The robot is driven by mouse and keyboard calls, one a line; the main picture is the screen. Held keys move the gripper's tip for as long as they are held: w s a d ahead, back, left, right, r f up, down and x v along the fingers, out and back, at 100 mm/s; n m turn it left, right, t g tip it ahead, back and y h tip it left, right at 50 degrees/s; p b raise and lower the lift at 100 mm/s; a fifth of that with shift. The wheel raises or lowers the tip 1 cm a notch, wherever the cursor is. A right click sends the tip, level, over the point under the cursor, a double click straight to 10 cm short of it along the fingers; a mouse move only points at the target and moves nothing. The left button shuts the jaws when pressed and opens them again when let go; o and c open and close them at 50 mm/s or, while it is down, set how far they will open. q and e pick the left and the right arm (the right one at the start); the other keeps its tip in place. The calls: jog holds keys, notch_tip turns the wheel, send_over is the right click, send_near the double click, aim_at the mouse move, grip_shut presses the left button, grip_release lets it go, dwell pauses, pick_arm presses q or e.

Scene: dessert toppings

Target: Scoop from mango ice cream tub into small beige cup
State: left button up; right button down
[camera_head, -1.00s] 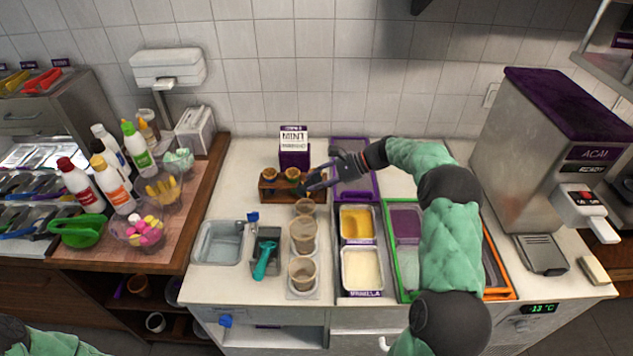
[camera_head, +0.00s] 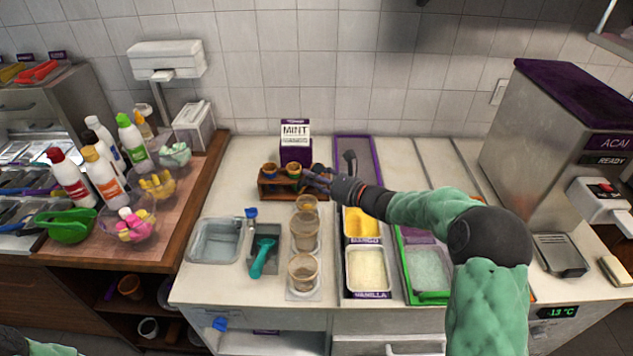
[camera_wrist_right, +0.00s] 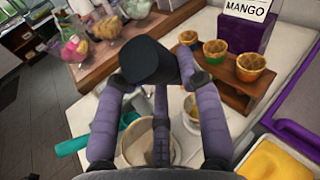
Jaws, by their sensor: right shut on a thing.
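The mango tub (camera_head: 362,225) holds yellow ice cream; its yellow surface also shows in the right wrist view (camera_wrist_right: 278,163). The small beige cup (camera_head: 306,203) stands at the back of a row of clear beige cups. My right gripper (camera_head: 316,179) is beside the cone stand, above and behind the small cup. Its purple fingers (camera_wrist_right: 152,85) are shut on a dark grey piece (camera_wrist_right: 148,60), which I cannot identify surely. In the wrist view the cups (camera_wrist_right: 150,142) are below the fingers, partly hidden. My left gripper is out of view.
The vanilla tub (camera_head: 367,270) is in front of mango. A teal scoop (camera_head: 262,257) rests in a holder. Bottles and topping bowls stand left.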

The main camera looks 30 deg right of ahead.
jog(key=shift+w+f+m+t+h+b, duration=0.15)
jog(key=shift+m+t+h+b, duration=0.3)
jog(key=shift+m+h+b, duration=1.85)
jog(key=shift+w+f+m+t+h+b, duration=0.15)
jog(key=shift+m+t+h+b, duration=0.3)
jog(key=shift+m+h+b, duration=1.8)
jog(key=shift+s+d+f+n+y+b, duration=0.1)
jog(key=shift+f+n+y+b, duration=0.15)
jog(key=shift+y+b, duration=0.3)
jog(key=shift+d+f+n+y+b, duration=0.1)
jog(key=shift+n+y+b, duration=0.1)
jog(key=shift+y+b, duration=0.25)
jog(key=shift+a+r, duration=0.1)
jog(key=shift+r+p, duration=1.9)
jog(key=shift+r, duration=1.05)
